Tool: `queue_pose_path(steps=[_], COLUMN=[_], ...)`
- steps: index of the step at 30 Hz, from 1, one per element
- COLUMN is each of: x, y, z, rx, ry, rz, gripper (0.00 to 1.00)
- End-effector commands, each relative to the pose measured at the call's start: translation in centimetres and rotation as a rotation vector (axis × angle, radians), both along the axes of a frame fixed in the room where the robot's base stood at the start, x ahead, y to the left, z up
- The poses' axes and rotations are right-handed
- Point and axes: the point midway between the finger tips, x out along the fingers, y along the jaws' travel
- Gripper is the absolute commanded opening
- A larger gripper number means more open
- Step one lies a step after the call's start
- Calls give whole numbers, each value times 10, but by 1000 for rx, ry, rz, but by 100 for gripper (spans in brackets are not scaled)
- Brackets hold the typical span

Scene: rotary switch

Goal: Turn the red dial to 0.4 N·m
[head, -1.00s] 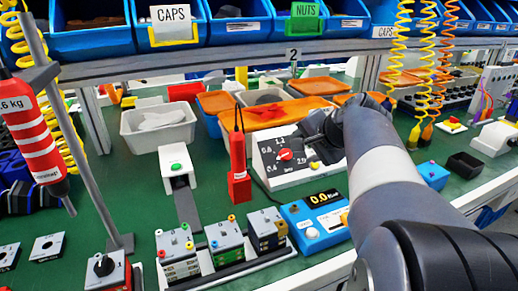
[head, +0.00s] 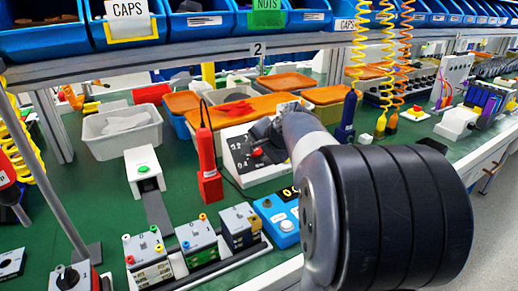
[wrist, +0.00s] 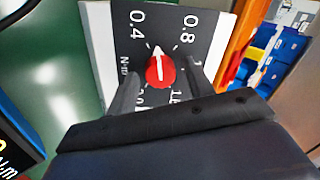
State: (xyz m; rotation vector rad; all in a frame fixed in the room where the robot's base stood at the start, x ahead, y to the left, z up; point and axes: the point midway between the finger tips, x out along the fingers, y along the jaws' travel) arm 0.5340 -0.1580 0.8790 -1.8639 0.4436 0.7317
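The red dial (head: 256,153) sits on a dark panel (head: 238,155) set in a white sloped box. In the wrist view the dial (wrist: 160,70) has a white pointer aimed up the picture, between the 0.4 mark (wrist: 138,26) and the 0.8 mark (wrist: 187,28). My gripper (wrist: 163,78) is open, with one finger to each side of the dial. Gaps show between the fingers and the dial.
A blue box with a display (head: 279,216) stands in front of the dial box; my arm covers part of its reading. A red handheld device (head: 207,165) stands just left of the panel. Orange-lidded bins (head: 240,108) are behind.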

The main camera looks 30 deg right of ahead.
Motion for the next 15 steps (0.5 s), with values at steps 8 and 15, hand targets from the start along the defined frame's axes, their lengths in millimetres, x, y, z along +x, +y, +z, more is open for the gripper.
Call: queue_pose_path(steps=[8,15], x=[0,0], y=[0,0], z=[0,0], rx=[0,0], ry=[0,0], rz=[0,0], gripper=[26,9])
